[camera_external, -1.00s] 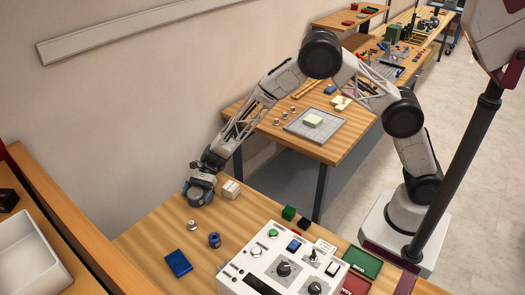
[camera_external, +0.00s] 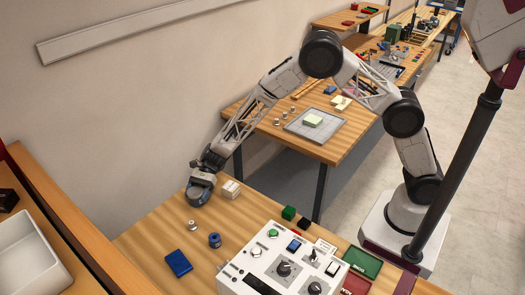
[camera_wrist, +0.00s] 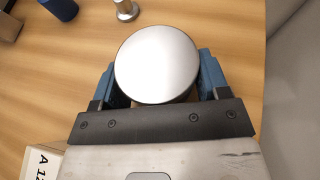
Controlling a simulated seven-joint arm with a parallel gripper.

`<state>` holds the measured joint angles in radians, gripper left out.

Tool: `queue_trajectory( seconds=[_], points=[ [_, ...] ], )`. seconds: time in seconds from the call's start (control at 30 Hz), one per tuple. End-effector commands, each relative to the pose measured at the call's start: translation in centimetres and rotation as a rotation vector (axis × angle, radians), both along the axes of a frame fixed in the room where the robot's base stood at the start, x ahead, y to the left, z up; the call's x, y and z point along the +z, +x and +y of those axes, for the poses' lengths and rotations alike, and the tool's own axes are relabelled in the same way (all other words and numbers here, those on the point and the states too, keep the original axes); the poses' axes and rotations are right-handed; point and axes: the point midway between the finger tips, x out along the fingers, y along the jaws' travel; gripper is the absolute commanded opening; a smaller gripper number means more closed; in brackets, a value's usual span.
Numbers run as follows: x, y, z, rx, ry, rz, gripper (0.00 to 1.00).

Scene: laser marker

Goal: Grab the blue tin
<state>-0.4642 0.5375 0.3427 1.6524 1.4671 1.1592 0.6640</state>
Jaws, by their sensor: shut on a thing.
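A round tin with a flat silver lid (camera_wrist: 156,64) fills the middle of the wrist view. Its side shows dark blue-grey in the external view (camera_external: 197,195), at the far left part of the table. My gripper (camera_wrist: 156,80) has a blue finger on each side of it and is shut on the tin. The tin's side is mostly hidden by the lid and fingers. I cannot tell whether its bottom touches the table.
A white block (camera_external: 230,189) stands just right of my gripper. A small metal piece (camera_external: 192,225), a small blue cylinder (camera_external: 214,240) and a flat blue box (camera_external: 178,263) lie nearer the camera. A white control panel (camera_external: 240,281) stands to the right. The table's left front is clear.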

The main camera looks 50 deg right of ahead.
Motion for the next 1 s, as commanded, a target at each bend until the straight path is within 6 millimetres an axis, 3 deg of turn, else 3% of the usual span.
queue_trajectory(
  seconds=[0.6,1.0],
  points=[
    [8.0,0.0,0.0,0.0,0.002,-0.003,0.41],
    [9.6,0.0,0.0,0.0,0.0,-0.001,0.41]
  ],
)
